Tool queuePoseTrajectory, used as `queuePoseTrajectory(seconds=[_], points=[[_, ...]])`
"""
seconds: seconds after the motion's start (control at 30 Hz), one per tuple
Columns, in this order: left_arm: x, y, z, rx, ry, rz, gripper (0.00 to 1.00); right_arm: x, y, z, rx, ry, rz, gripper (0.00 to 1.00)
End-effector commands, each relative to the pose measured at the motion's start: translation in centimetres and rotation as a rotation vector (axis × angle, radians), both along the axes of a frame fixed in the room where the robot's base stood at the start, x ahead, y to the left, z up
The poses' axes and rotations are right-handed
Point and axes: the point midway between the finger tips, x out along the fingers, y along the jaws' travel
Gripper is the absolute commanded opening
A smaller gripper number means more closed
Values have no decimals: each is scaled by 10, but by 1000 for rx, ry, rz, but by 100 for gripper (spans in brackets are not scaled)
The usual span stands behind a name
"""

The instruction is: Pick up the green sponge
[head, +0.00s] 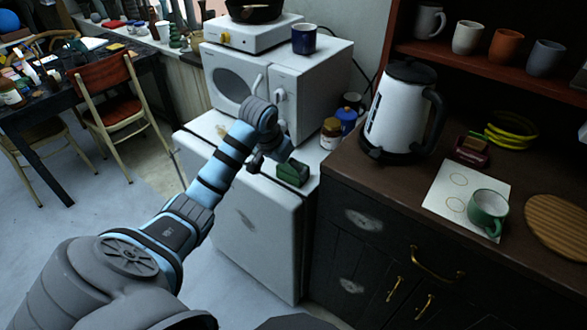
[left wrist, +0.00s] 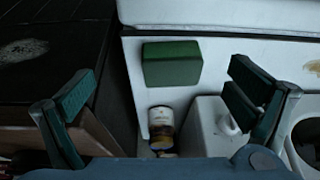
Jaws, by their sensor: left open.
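The green sponge (head: 292,173) lies on the white top of the small fridge (head: 258,222), near its front right corner. In the left wrist view the sponge (left wrist: 172,63) is a dark green block, seen in the gap between my fingers and beyond their tips. My left gripper (head: 273,158) is just left of the sponge in the head view, above the fridge top. Its two fingers (left wrist: 163,92) are wide apart with nothing between them. Part of the gripper is hidden behind its own wrist in the head view. My right gripper is not in view.
A white microwave (head: 312,88) stands behind the sponge. A brown-lidded jar (head: 331,133) and blue pot (head: 347,119) are close behind, right. The dark counter (head: 395,185) with a white kettle (head: 400,110) borders the fridge at right. The fridge's front edge is near the sponge.

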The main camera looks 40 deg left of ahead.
Motion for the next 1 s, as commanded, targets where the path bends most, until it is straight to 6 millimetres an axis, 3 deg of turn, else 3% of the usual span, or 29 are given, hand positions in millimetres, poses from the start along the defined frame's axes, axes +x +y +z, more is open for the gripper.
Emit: queuePoseTrajectory(seconds=[0.03, 0.1, 0.17, 0.4, 0.8, 1.0], points=[[7, 10, 24, -9, -13, 15, 98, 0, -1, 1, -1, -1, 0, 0], [12, 18, 45, -25, -22, 28, 98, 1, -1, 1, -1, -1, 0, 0], [15, 21, 49, -34, -24, 34, 98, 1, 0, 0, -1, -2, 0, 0], [39, 22, -7, -40, -23, 34, 98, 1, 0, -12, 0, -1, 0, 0], [66, 23, -71, -37, -24, 34, 98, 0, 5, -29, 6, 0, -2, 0], [69, 24, -78, -33, -25, 33, 98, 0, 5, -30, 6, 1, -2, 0]])
